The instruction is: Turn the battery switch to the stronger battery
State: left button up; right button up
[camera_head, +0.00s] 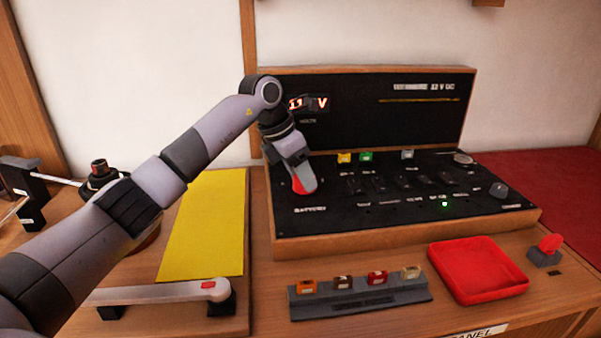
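The black panel (340,222) in its wooden frame lies in the middle of the bench. A red part (305,183), seemingly the battery switch knob, shows at the panel's left, just above the BATTERY lettering (310,210). My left gripper (300,172) comes down from above right at this red part, and its fingers overlap it in view. I cannot tell whether the fingers are closed on it. The switch's pointer and marks are hidden or too small to read. A lit volts display (318,103) on the upright back is partly covered by my arm; it seems to start with 11. My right gripper is not in view.
A rack (360,303) of several coloured fuses and a red tray (478,270) stand in front of the panel. A red knob (549,244) is at the right. A yellow sheet (205,225) lies left, under my arm. A green light (445,204) glows on the panel.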

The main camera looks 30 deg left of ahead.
pick_arm(q)
jog(key=c, duration=0.4)
jog(key=n+y+p, duration=0.1)
jog(key=n, duration=0.1)
jog(key=n+t+p, duration=0.1)
jog(key=n, duration=0.2)
jog(key=shift+s+d+r+n+y, duration=0.1)
jog(key=shift+d+n+y, duration=0.1)
jog(key=shift+n+y, duration=0.15)
jog(key=n, duration=0.2)
jog(key=n+y, duration=0.1)
jog(key=n, duration=0.1)
jog(key=n+y, duration=0.1)
jog(key=n, duration=0.1)
jog(key=shift+d+y, duration=0.25)
jog(key=shift+d, duration=0.05)
jog(key=n+y, duration=0.1)
jog(key=n, duration=0.2)
jog(key=n+g+y, duration=0.1)
jog(key=n, duration=0.2)
jog(key=shift+d+n, duration=0.2)
jog(key=shift+n, duration=0.05)
jog(key=n, duration=0.2)
jog(key=n+g, duration=0.1)
jog(key=n+g+y, duration=0.1)
jog(key=n, duration=0.1)
jog(key=shift+w+n, duration=0.3)
jog(key=shift+w, duration=0.05)
jog(key=shift+n, duration=0.3)
